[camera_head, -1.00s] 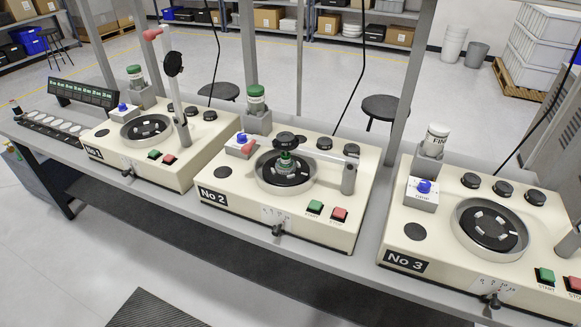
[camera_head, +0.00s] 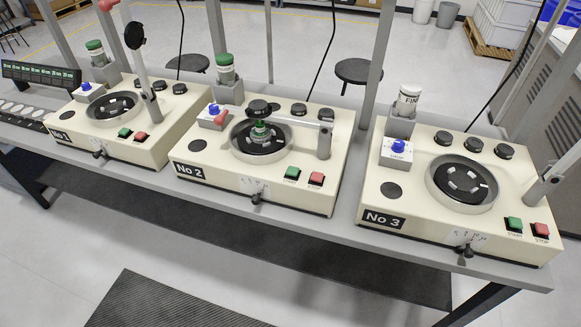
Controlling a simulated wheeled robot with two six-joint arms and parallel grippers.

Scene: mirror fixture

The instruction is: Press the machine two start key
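Machine two (camera_head: 205,165) is a cream box labelled No 2, in the middle of the bench in the head view. Its green start key (camera_head: 292,174) sits on the front right of its top, just left of the red stop key (camera_head: 316,179). Its arm (camera_head: 290,118) lies lowered across the round dark plate (camera_head: 262,140), with a dark knob and a green-and-metal piece at the plate's centre. A green-capped bottle (camera_head: 225,68) stands in a grey holder behind. Neither of my grippers is in view.
Machine one (camera_head: 110,150) stands to the left with its arm raised. Machine three (camera_head: 420,215) stands to the right, with its own green key (camera_head: 514,225). A dark floor mat (camera_head: 170,300) lies before the bench. Black stools (camera_head: 358,72) stand behind it.

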